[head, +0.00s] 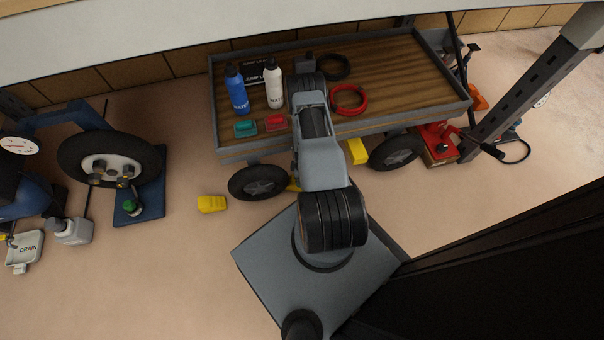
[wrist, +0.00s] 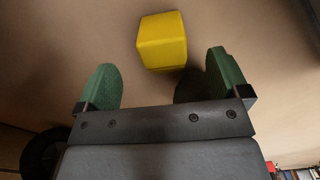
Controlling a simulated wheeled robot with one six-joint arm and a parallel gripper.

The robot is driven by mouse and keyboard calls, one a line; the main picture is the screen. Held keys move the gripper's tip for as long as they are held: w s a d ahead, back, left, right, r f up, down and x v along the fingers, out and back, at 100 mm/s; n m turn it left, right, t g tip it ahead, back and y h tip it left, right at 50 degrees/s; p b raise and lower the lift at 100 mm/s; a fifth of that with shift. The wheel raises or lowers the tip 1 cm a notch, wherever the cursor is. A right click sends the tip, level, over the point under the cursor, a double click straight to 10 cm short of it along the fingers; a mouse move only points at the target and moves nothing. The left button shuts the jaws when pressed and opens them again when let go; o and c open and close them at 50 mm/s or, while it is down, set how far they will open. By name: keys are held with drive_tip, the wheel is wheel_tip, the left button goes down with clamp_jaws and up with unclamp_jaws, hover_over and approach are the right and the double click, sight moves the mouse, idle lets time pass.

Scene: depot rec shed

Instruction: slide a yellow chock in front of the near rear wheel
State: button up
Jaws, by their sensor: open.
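In the head view, three yellow pieces lie on the floor by the cart: one yellow chock (head: 211,204) left of the left wheel (head: 258,182), one (head: 357,151) just left of the right wheel (head: 396,152), and a sliver (head: 294,185) partly hidden by my arm beside the left wheel. In the wrist view, my gripper (wrist: 161,62) has two green fingers spread apart. A yellow chock (wrist: 162,40) lies beyond the fingertips, roughly between them, with no contact visible. I cannot tell which chock this is. My arm hides the gripper in the head view.
The cart (head: 225,152) carries bottles, a red coil (head: 349,100) and small boxes. A loose wheel on a blue stand (head: 152,205) is at left. A red jack (head: 440,143) and a grey post (head: 530,85) are at right. In the wrist view, a dark wheel (wrist: 42,155) shows lower left.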

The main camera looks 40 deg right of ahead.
sight(292, 182)
drive_tip(key=shift+f+b, duration=1.6)
drive_tip(key=shift+f, duration=1.9)
drive_tip(key=shift+a, duration=0.1)
drive_tip(key=c, duration=1.2)
